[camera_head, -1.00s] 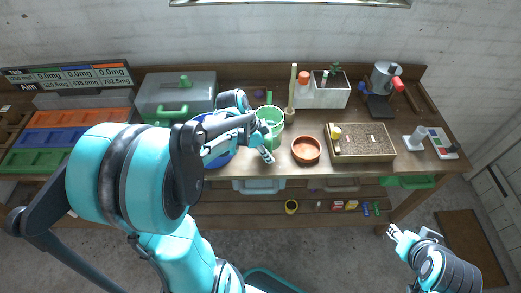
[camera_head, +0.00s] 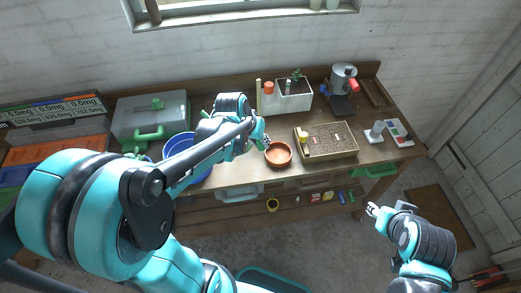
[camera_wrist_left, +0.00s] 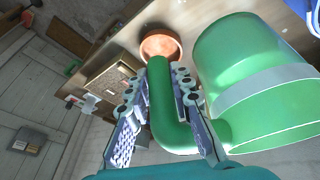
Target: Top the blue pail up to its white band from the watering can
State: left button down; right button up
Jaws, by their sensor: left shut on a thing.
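The blue pail (camera_head: 172,146) stands on the bench, partly covered by my left arm. A sliver of blue shows at the top right corner of the left wrist view (camera_wrist_left: 315,22). The green watering can (camera_wrist_left: 245,65) has a pale band and a thick curved handle. My left gripper (camera_wrist_left: 170,90) is shut on that handle, its fingers on either side of it. In the head view my left gripper (camera_head: 257,140) is right of the pail and hides most of the can. The pail's white band and water level cannot be made out. My right gripper (camera_head: 373,210) hangs low, empty, in front of the bench.
A terracotta bowl (camera_head: 278,154) is just right of my left gripper. Beyond it are a seed tray (camera_head: 340,150), a white planter (camera_head: 292,98) and a metal pot (camera_head: 343,78). A grey toolbox (camera_head: 150,116) stands behind the pail.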

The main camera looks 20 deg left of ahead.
pick_arm(q)
jog(key=a+r+n+t+h, duration=0.1)
jog(key=a+r+n+h, duration=0.1)
jog(key=a+r+n+t+h, duration=0.1)
jog(key=a+r+n+h, duration=0.1)
jog(key=r, duration=0.1)
jog(key=w+a+r+n+t+h, duration=0.1)
jog(key=a+r+n, duration=0.1)
jog(key=n, duration=0.1)
jog(key=shift+w+a+r+t+h, duration=0.1)
jog(key=shift+a+r+t+h, duration=0.2)
jog(key=shift+r+h, duration=0.1)
jog(key=shift+r+p, duration=0.2)
jog(key=shift+p, duration=0.1)
pick_arm(e)
jog(key=shift+r, duration=0.8)
pick_arm(q)
jog(key=shift+d, duration=0.1)
jog(key=shift+s+a+r+n+t+h+b, duration=0.15)
jog(key=shift+s+a+r+t+h+b, duration=0.15)
jog(key=shift+a+r+h, duration=0.25)
jog(key=shift+s+a+r+n+t+h+b, duration=0.15)
jog(key=shift+a+r+h+b, duration=0.15)
jog(key=shift+a+r, duration=0.45)
jog(key=shift+s+a+r+n+t+h+b, duration=0.1)
jog(key=shift+s+a+r+t+h+b, duration=0.2)
jog(key=shift+a+r+h, duration=0.35)
pick_arm(e)
jog(key=shift+f, duration=0.95)
dwell(2.7)
